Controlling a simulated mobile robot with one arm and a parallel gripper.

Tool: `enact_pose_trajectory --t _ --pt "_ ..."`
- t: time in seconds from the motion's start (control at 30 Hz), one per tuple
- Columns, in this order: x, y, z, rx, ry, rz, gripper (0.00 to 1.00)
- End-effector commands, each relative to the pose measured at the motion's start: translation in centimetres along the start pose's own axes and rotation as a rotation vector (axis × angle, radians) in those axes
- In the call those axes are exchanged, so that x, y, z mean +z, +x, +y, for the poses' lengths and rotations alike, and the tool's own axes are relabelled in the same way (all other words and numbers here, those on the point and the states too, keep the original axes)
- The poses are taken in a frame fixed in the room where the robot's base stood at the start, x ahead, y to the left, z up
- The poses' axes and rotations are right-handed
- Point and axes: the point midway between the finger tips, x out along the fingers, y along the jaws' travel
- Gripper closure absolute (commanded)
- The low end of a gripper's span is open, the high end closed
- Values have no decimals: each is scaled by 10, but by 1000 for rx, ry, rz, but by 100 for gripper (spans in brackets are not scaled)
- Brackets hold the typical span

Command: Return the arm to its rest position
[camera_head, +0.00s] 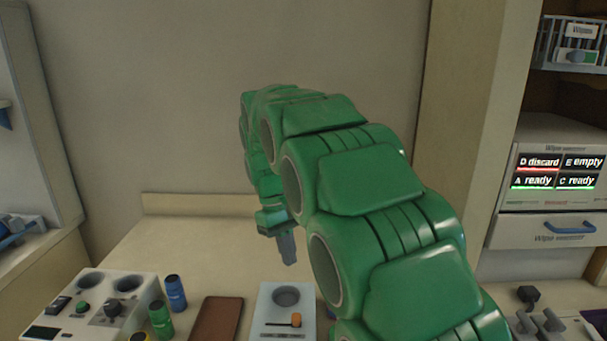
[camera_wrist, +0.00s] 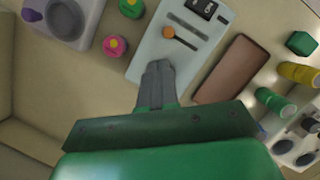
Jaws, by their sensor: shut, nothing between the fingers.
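My green arm (camera_head: 370,180) reaches up and bends over the counter in the head view. My gripper (camera_head: 289,262) hangs pointing down above the counter, behind the pale blue-grey panel as seen from the head. In the wrist view my gripper (camera_wrist: 158,68) has its grey fingers together, with nothing between them. The fingertips overlap the near edge of the pale panel (camera_wrist: 150,51) in that view; the head view shows them raised above the counter. The panel (camera_head: 265,320) has a round recess and an orange-knobbed lever.
A brown pad (camera_head: 218,318), a blue cylinder (camera_head: 175,291), a green cylinder (camera_head: 160,319) and a white control box (camera_head: 75,318) stand left. A pink-capped item (camera_wrist: 115,45) lies near the panel. A drawer unit (camera_head: 545,230) is right. The counter's back (camera_head: 195,240) is clear.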

Motion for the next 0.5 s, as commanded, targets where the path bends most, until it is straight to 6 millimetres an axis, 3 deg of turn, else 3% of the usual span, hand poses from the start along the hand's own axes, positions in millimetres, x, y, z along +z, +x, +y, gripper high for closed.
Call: enact_pose_trajectory --t 0.5 --pt "122 16 19 -47 210 43 100"
